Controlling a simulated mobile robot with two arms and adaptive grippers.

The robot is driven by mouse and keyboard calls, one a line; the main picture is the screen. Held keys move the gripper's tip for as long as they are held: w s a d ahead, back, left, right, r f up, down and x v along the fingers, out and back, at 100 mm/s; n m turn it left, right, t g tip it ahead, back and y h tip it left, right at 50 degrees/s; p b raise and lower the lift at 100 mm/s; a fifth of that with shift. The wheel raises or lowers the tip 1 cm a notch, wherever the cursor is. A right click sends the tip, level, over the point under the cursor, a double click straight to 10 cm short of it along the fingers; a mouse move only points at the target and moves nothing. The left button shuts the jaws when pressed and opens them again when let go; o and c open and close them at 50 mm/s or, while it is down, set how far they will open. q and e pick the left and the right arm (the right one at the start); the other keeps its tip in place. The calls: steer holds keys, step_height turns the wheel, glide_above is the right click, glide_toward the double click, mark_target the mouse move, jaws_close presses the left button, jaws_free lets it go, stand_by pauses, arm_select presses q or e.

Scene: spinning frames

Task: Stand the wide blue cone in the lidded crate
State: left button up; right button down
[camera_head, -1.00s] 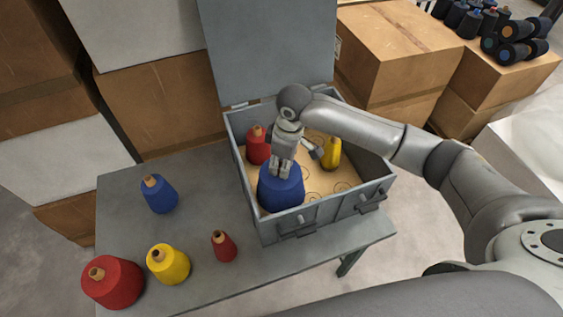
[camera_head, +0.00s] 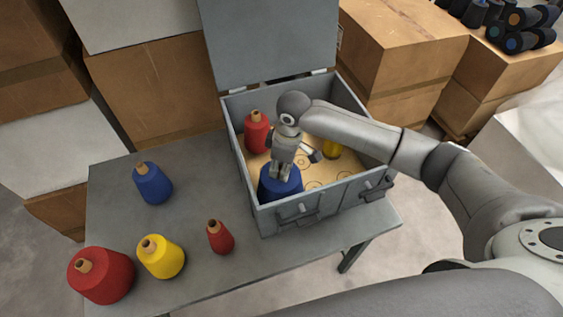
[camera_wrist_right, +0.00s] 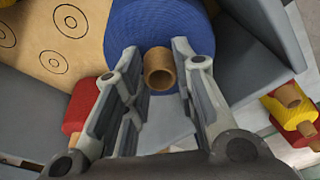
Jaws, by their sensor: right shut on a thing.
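The wide blue cone (camera_head: 281,187) is inside the grey lidded crate (camera_head: 328,204), at its front left corner. It looks upright, and the front wall hides its lower part. My right gripper (camera_head: 281,173) is shut on the cone's top from above. In the right wrist view my right gripper's fingers (camera_wrist_right: 156,48) are on either side of the brown tube end of the blue cone (camera_wrist_right: 155,22). Whether the base touches the crate floor is hidden. The crate's lid (camera_head: 272,42) stands open at the back. My left gripper is not in view.
On the table (camera_head: 195,195) are a blue cone (camera_head: 153,184), a wide red cone (camera_head: 103,277), a yellow cone (camera_head: 162,257) and a small red cone (camera_head: 221,238). Cardboard boxes (camera_head: 402,45) stand behind.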

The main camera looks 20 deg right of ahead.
steer(key=shift+w+f, duration=0.1)
steer(key=shift+f, duration=0.45)
stand_by(0.5)
steer(key=c, duration=1.1)
jaws_free()
steer(key=shift+s+f, duration=0.25)
step_height(320, 180, up, 12)
steer(key=d, duration=0.1)
steer(key=shift+s+r, duration=0.15)
steer(key=shift+s, duration=0.15)
